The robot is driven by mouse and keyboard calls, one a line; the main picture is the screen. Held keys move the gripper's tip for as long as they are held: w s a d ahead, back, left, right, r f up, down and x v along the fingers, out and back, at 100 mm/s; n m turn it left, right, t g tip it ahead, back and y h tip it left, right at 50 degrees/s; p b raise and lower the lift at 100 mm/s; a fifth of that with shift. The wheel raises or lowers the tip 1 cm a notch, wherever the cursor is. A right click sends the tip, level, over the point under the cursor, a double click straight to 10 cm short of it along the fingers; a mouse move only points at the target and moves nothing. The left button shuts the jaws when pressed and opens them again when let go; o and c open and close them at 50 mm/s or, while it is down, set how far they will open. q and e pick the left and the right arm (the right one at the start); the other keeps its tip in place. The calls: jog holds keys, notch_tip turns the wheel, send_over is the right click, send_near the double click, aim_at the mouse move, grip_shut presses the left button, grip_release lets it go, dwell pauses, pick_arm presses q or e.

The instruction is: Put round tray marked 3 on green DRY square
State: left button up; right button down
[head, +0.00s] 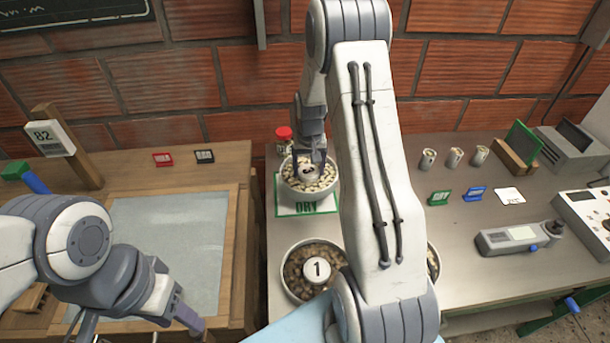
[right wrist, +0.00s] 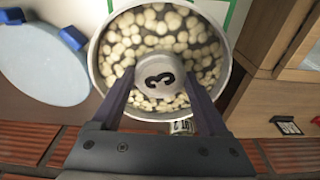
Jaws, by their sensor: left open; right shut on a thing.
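The round tray marked 3 (right wrist: 105,75) holds pale beans and has a central knob with the number 3 (right wrist: 160,77). In the head view the tray (head: 331,184) is over the green DRY square (head: 306,210), whose green border and DRY lettering show below it. I cannot tell whether the tray rests on the square or hangs just above it. My right gripper (right wrist: 160,85) is shut on the tray's knob, one finger on each side. My left gripper (head: 185,310) is open and empty at the lower left, over the wooden bench.
A tray marked 1 (head: 317,270) stands in front of the square. Another tray (head: 433,262) is mostly hidden behind my right arm. A red-capped jar (head: 284,138) stands behind the square. Small cups (head: 454,157), little signs and a handheld meter (head: 520,237) are on the right.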

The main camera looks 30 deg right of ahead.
aim_at(304, 171)
jog(key=shift+w+a+f, duration=0.4)
jog(key=shift+w+a, duration=0.05)
jog(key=shift+w, duration=0.05)
notch_tip(304, 171, down, 3)
jog(key=shift+f+p, duration=0.15)
jog(key=shift+p, duration=0.45)
jog(key=shift+f, duration=0.3)
